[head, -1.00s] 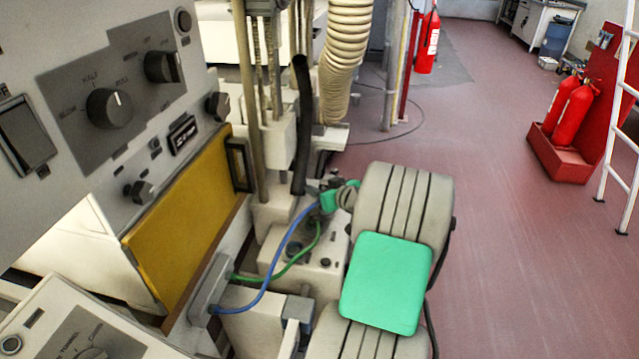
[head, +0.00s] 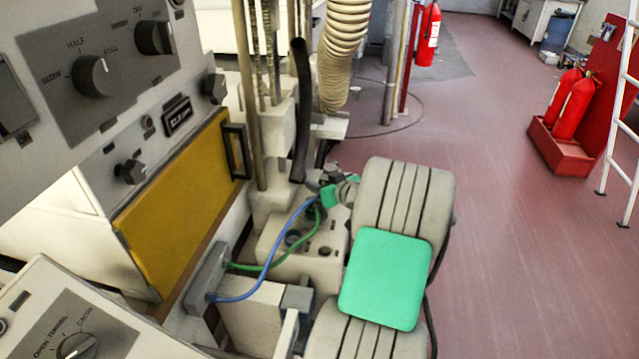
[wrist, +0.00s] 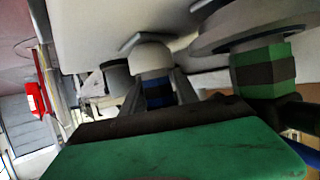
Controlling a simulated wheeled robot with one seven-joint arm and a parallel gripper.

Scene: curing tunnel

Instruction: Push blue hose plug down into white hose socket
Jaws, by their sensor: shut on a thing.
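My gripper (head: 322,199) is low over the pale hose fixture (head: 268,240) in the head view, at the end of the blue hose (head: 270,266). In the wrist view my gripper (wrist: 157,94) has its grey fingers on both sides of the blue plug (wrist: 157,90), which has a dark band, and is shut on it. A white rounded part (wrist: 150,56), which looks like the white socket, lies in line with the plug's far end. I cannot tell how deep the plug sits. In the head view my gripper hides the plug and the white socket.
A green block with a dark band (wrist: 262,70), seemingly the green hose's plug, stands close by against a grey ring. The green hose (head: 275,265) runs beside the blue one. A black pipe (head: 302,110) rises behind the fixture.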

